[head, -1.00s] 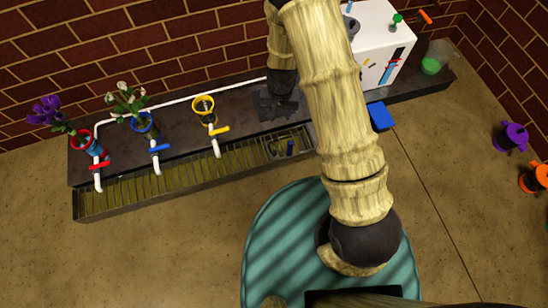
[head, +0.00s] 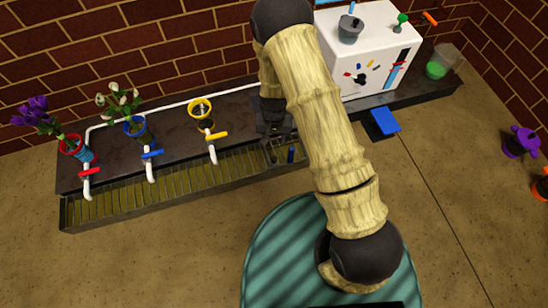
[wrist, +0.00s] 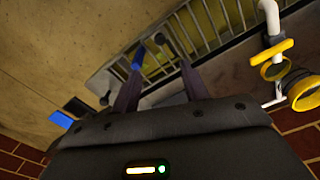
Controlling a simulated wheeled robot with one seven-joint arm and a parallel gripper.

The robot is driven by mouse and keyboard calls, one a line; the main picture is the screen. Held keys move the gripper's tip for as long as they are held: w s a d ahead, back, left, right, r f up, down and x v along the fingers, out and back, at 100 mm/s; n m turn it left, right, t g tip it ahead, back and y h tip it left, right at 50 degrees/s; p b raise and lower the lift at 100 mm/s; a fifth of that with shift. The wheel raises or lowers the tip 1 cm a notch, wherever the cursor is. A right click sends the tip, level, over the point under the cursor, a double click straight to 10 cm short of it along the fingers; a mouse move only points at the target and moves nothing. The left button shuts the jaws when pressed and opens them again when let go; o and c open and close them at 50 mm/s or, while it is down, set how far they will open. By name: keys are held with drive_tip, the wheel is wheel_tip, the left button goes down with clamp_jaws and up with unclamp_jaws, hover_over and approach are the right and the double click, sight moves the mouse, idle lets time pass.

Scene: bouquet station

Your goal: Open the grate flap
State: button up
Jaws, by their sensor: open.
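The grate (head: 165,190) is a long trough cover of yellowish slats along the front of the dark counter. The section at its right end, which looks like the flap, is partly hidden behind my gripper (head: 275,135) in the head view. A small blue upright piece (head: 291,155) stands at that section; it also shows in the wrist view (wrist: 138,57). In the wrist view my gripper (wrist: 160,68) is open and empty, its two fingers pointing toward the grate's metal bars (wrist: 205,28). The blue piece lies just beyond the left fingertip. I cannot tell whether anything touches.
Red, blue and yellow taps (head: 217,134) hang over the grate, with cups behind them, two holding flowers. A white box (head: 370,55) with coloured controls stands on the counter to the right. A blue pedal (head: 385,120) is on the floor. Floor in front of the grate is clear.

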sight(274, 159)
wheel_tip(274, 159, down, 15)
drive_tip(key=b, duration=0.7)
drive_tip(key=shift+b, duration=0.3)
clamp_jaws()
